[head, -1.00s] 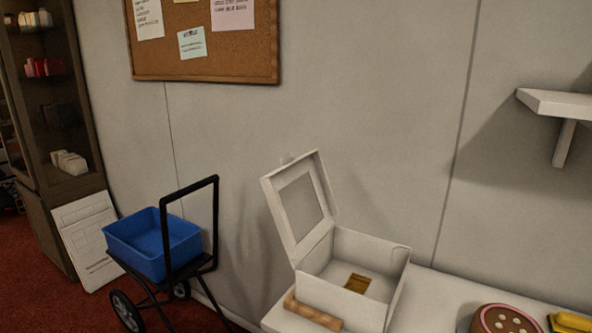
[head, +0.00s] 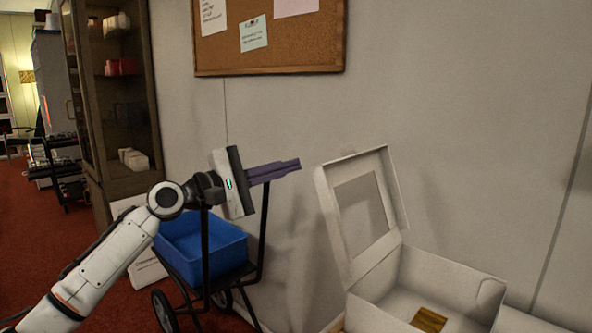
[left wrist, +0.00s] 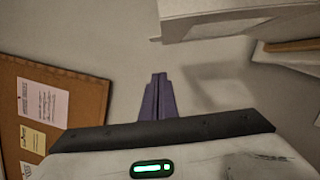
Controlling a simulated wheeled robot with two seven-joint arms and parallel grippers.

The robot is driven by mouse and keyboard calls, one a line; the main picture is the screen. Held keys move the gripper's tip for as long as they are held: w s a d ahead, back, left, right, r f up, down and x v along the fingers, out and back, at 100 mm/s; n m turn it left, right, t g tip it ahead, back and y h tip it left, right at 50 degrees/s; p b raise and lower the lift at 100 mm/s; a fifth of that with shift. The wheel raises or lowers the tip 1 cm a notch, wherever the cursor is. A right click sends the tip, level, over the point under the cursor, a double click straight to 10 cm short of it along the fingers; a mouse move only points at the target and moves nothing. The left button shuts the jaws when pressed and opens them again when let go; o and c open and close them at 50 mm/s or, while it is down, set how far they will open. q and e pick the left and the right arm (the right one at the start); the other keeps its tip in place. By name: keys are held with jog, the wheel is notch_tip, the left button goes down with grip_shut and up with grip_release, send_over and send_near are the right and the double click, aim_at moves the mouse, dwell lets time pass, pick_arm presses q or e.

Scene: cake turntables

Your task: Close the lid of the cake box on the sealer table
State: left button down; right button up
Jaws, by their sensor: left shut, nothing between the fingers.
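The white cake box (head: 447,284) stands at the lower right of the head view. Its lid (head: 327,213), with a window in it, stands raised on the box's left side. A gold-brown piece (head: 429,319) lies on the box floor. My left gripper (head: 299,165) is shut and empty, a little left of the lid's upper edge and apart from it in the picture. In the left wrist view its purple fingers (left wrist: 159,78) are together, and a white panel (left wrist: 215,20), seemingly the lid, is at the upper right. My right gripper is not in view.
A blue bin (head: 200,250) sits on a black wheeled cart (head: 207,290) below my left forearm. The wall with a corkboard (head: 270,40) is close behind. A dark glass cabinet (head: 120,90) stands at the left.

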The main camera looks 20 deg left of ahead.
pick_arm(q)
jog(key=w+d+r+p, duration=0.2)
jog(key=w+d, duration=0.3)
jog(key=d, duration=0.2)
jog(key=shift+d, duration=0.35)
jog(key=shift+w+r, duration=0.1)
